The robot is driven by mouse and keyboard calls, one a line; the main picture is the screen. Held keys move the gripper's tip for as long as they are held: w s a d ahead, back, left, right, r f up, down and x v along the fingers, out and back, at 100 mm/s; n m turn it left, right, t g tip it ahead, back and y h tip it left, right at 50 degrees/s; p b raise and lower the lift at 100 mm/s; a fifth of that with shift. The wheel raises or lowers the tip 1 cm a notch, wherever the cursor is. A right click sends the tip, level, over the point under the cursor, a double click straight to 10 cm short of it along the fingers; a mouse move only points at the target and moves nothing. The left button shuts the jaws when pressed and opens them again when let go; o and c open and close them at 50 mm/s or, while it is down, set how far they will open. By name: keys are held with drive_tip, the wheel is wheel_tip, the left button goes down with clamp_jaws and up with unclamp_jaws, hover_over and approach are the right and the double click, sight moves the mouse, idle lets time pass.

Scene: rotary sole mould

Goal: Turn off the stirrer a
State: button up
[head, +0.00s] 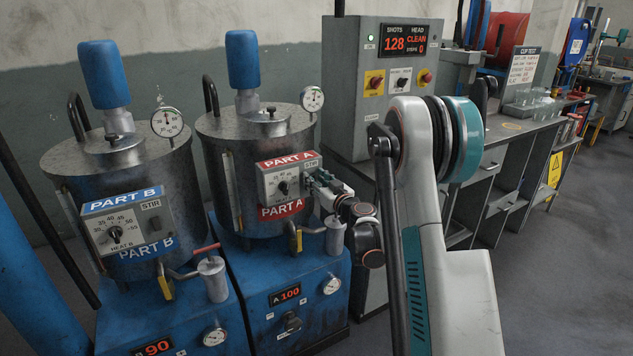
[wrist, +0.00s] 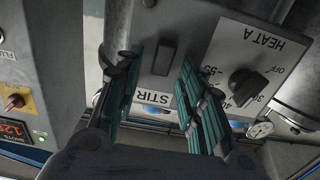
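The Part A control box (head: 270,186) sits on the front of the right-hand metal tank (head: 255,140), with a heat knob (head: 284,187) and a STIR label. In the wrist view the box appears upside down, with its dark STIR rocker switch (wrist: 164,58) and the HEAT A knob (wrist: 246,84). My gripper (wrist: 158,82) is open and empty, its green-padded fingers pointing at the panel on either side of the switch. I cannot tell whether they touch the panel. In the head view my gripper (head: 316,181) is at the box's right end and hides the switch. The switch's setting is unclear.
The Part B tank (head: 120,190) with its own STIR box (head: 128,222) stands to the left. A grey control cabinet (head: 341,90) with a red display stands behind my arm. Gauges, valves and hoses crowd the tanks. Open floor lies at the right.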

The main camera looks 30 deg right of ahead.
clamp_jaws()
drive_tip(key=shift+f+t, duration=0.2)
drive_tip(key=shift+t, duration=0.4)
drive_tip(key=shift+s, duration=0.1)
drive_tip(key=shift+o, duration=0.6)
unclamp_jaws()
drive_tip(key=s, duration=0.7)
drive_tip(key=shift+s+f, duration=0.2)
drive_tip(key=shift+f, duration=0.2)
drive_tip(key=shift+d, duration=0.1)
